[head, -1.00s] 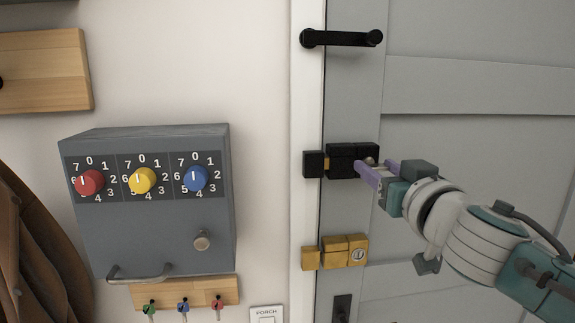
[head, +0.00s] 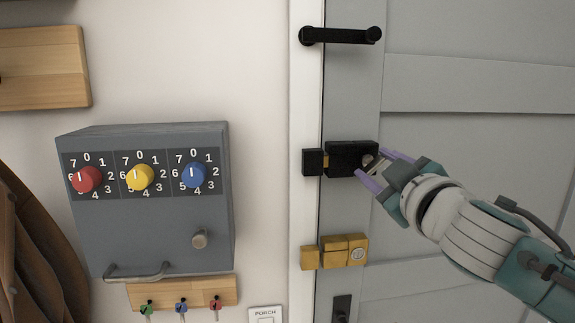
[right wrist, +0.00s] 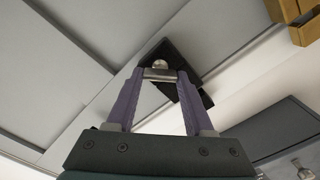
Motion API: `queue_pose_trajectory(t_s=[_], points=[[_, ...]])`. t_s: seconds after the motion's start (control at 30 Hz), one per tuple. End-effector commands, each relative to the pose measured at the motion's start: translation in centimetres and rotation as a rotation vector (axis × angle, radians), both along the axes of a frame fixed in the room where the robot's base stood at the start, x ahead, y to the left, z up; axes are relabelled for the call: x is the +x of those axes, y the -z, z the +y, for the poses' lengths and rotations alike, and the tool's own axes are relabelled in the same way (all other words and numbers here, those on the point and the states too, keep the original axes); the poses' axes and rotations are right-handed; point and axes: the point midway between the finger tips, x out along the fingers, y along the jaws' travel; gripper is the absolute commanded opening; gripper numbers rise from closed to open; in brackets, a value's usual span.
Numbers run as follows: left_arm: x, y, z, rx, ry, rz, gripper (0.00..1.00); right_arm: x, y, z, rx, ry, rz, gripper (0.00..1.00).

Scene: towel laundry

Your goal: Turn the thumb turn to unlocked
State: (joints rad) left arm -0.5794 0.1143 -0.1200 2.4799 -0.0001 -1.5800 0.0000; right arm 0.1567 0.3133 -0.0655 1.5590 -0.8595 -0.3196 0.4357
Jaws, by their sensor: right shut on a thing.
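The black lock (head: 345,161) sits on the grey door's left edge, beside a black keeper (head: 312,162) on the frame. A bit of brass-coloured bolt (head: 326,162) shows between them. The silver thumb turn (head: 368,160) is at the lock's right end. My right gripper (head: 375,168) has its purple fingers on either side of the thumb turn. In the right wrist view, my right gripper (right wrist: 158,75) is shut on the silver bar of the thumb turn (right wrist: 160,72), with the black lock (right wrist: 184,75) behind. My left gripper is not in view.
A brass lock (head: 345,251) is below and a black door handle (head: 341,36) above. A grey box (head: 145,235) with red, yellow and blue dials hangs on the wall at left. Several keys hang below it on a wooden rack (head: 200,292).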

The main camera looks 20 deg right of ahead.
Motion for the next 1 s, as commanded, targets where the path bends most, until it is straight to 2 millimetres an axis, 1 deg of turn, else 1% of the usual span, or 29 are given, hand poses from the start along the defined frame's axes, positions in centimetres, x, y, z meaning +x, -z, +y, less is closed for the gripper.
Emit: queue_pose_trajectory(t_s=[0.6, 0.8, 1.0], points=[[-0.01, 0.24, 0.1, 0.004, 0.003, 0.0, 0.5, 0.03, 0.14, 0.1, -0.557, 0.0, 0.134, 0.0], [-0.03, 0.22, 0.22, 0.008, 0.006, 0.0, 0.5, 0.04, 0.17, 0.12, -0.692, -0.001, 0.166, 0.0], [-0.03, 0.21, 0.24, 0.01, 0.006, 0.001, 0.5, 0.04, 0.21, 0.11, -0.782, 0.0, 0.188, 0.0]])
